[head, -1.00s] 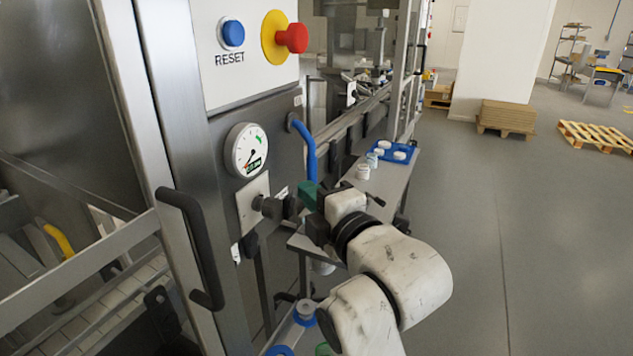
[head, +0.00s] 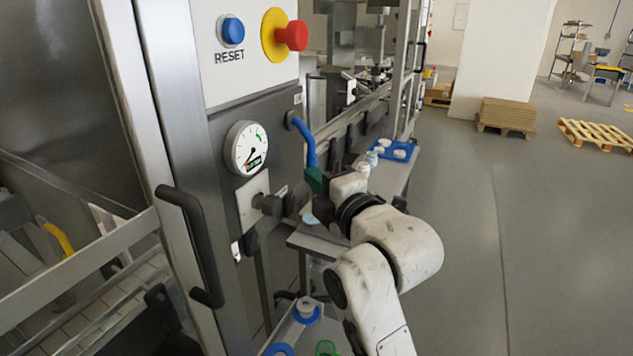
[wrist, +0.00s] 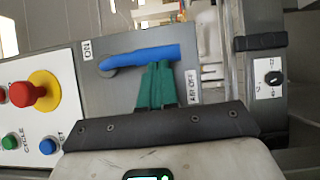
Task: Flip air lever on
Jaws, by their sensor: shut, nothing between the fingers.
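The air lever is a blue bent handle (head: 304,138) on the side of the steel machine panel. In the head view it hangs down from its pivot at the top. In the wrist view the blue handle (wrist: 143,57) runs sideways from its pivot at left. An ON label (wrist: 87,50) is near the pivot and an AIR OFF label (wrist: 192,87) near the free end. My gripper (head: 314,180) has green fingers, shut and empty, just by the lever's lower end. In the wrist view the fingertips (wrist: 158,66) meet the handle's edge; I cannot tell whether they touch.
A red stop button (head: 291,36) and blue RESET button (head: 231,32) are above. A blue tray (head: 396,150) with jars stands behind. Open floor lies at right.

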